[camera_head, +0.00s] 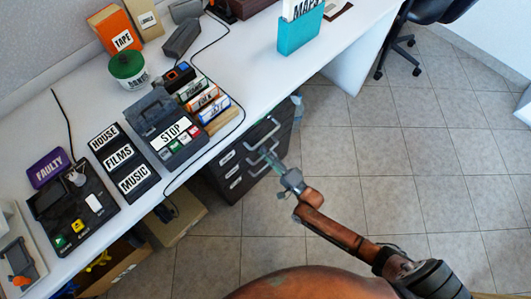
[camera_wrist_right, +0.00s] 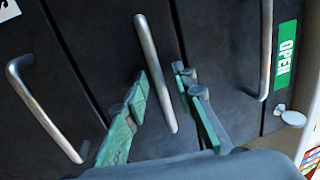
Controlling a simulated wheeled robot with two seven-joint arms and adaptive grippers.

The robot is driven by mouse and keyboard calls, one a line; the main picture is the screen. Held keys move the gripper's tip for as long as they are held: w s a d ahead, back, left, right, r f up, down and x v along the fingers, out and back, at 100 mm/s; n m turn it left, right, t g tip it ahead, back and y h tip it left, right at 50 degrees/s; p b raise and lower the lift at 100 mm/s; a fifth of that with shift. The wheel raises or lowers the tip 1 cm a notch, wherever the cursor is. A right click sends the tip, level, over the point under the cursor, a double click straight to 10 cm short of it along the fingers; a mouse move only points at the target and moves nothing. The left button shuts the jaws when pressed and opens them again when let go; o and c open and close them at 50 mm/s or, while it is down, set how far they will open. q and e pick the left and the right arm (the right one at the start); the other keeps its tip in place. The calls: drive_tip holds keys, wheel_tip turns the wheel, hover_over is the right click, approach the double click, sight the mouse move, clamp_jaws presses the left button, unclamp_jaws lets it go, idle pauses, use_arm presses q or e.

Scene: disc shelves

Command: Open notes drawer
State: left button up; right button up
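A dark drawer cabinet (camera_head: 232,178) with metal handles stands under the desk; its labels are too small to read in the head view. In the wrist view three bar handles show: a middle handle (camera_wrist_right: 155,75), a left handle (camera_wrist_right: 42,110) and a right handle (camera_wrist_right: 266,50). My right gripper (camera_head: 268,155) is at the cabinet front. Its green fingers (camera_wrist_right: 163,84) are open, one on each side of the middle handle, with gaps visible. I cannot tell which drawer is the notes drawer. The drawers look shut. My left gripper is not in view.
A green OPEN label (camera_wrist_right: 286,55) and a round knob (camera_wrist_right: 290,117) are by the right handle. A cardboard box (camera_head: 178,215) stands left of the cabinet. The tiled floor (camera_head: 370,145) to the right is clear.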

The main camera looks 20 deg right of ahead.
drive_tip(key=shift+c, duration=0.2)
clamp_jaws()
idle(0.4)
